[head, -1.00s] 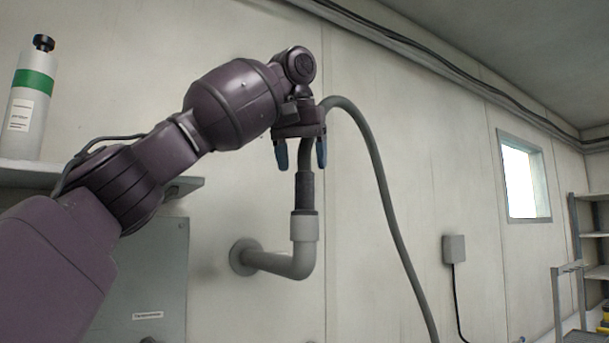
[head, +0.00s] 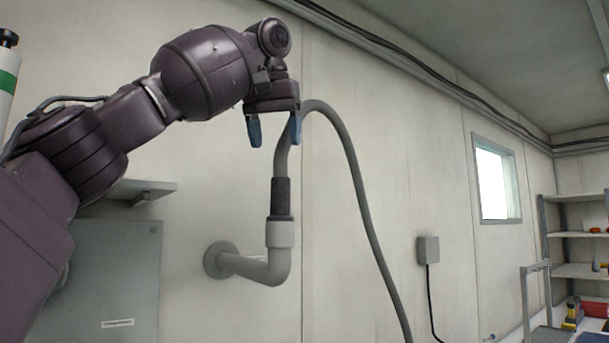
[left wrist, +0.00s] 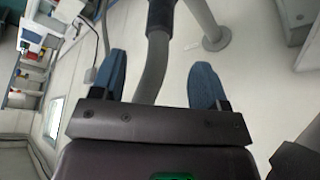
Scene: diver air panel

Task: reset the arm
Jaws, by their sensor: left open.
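My left gripper (head: 273,131) is open, its two blue fingertips pointing down. It hangs above the pipe fitting on the wall. A grey hose (head: 359,192) rises from a dark sleeve (head: 280,198), passes close to the right fingertip and arcs down to the right. The sleeve sits upright in the light collar of a grey elbow pipe (head: 262,268). In the left wrist view the fingers (left wrist: 158,80) are apart, with the hose (left wrist: 152,68) showing between them beyond the fingertips. I cannot tell if the hose touches a finger. My right gripper is not in view.
A wall shelf (head: 128,190) and a grey panel box (head: 105,278) are at left. Part of a gas cylinder (head: 7,80) shows at the left edge. A small wall box (head: 428,250), a window (head: 493,180) and shelving (head: 575,235) are at right.

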